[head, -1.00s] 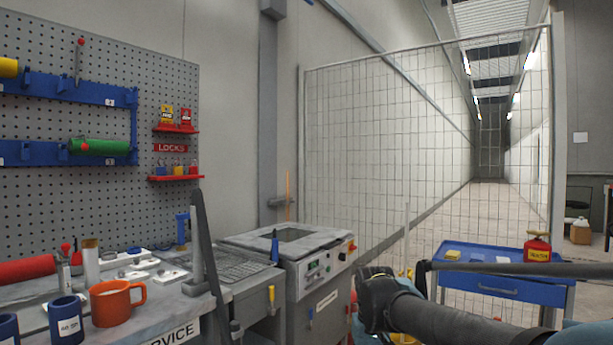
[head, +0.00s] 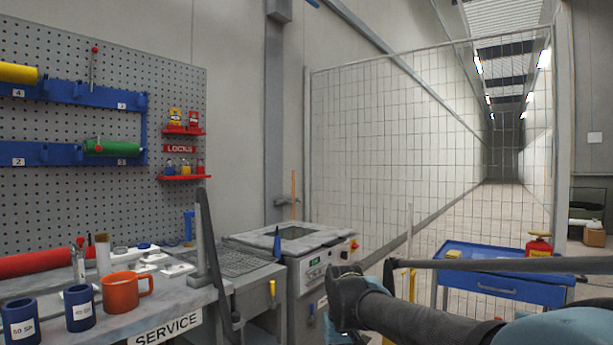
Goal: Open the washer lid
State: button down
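The washer seems to be the light grey machine (head: 308,272) with a control panel, standing at the right end of the workbench in the head view. Its lid (head: 330,237) lies flat on top, with a darker square panel in its middle; I see no raised edge. My dark arm comes in from the lower right and its bent end stands in front of the washer's right side, hiding part of it. I cannot make out gripper fingers in this view.
A workbench (head: 185,311) with an orange mug (head: 126,291) and blue cups (head: 79,308) is at the left. A blue cart (head: 500,285) with a red can (head: 539,245) stands at the right. A wire mesh fence (head: 390,170) rises behind the washer.

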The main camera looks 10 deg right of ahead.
aim_at(298, 239)
jog(key=i, duration=1)
